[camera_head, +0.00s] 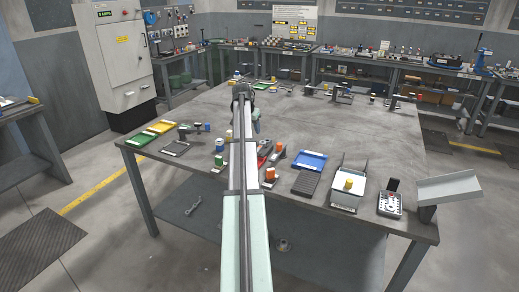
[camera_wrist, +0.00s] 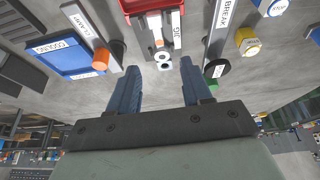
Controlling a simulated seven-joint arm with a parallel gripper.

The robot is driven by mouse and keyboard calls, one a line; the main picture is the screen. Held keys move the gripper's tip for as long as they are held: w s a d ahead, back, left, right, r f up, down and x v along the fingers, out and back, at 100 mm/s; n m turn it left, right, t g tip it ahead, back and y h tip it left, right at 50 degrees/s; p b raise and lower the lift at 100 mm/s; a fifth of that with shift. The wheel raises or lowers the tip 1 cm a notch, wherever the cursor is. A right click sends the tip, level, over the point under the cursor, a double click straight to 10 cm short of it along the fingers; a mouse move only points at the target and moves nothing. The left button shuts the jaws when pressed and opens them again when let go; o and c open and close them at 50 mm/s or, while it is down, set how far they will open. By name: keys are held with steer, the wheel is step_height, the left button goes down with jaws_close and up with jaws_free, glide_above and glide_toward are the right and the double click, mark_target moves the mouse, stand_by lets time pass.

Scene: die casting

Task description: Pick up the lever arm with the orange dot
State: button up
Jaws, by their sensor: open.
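My gripper (camera_wrist: 160,66) is open in the wrist view, its two blue fingers apart with nothing clearly held. A small light metal piece with dark holes (camera_wrist: 163,61) shows on the table between the fingertips in the picture; I cannot tell what it is. A grey bar labelled CLAMP (camera_wrist: 88,28) with an orange round end (camera_wrist: 101,60) lies to the left of the fingers, apart from them. In the head view the gripper (camera_head: 256,125) is over the table, partly hidden by my arm. Orange pieces (camera_head: 270,174) stand just right of my arm; I cannot make out a lever arm marked with an orange dot.
The table's middle right (camera_head: 360,135) is clear.

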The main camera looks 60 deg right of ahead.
glide_toward(259, 147)
steer(key=x, duration=0.2)
steer(key=shift+s+f, duration=0.25)
steer(key=shift+f, duration=0.1)
steer(key=shift+x, duration=2.55)
steer(key=shift+w+d, duration=0.15)
jaws_close()
steer(key=shift+r, duration=0.1)
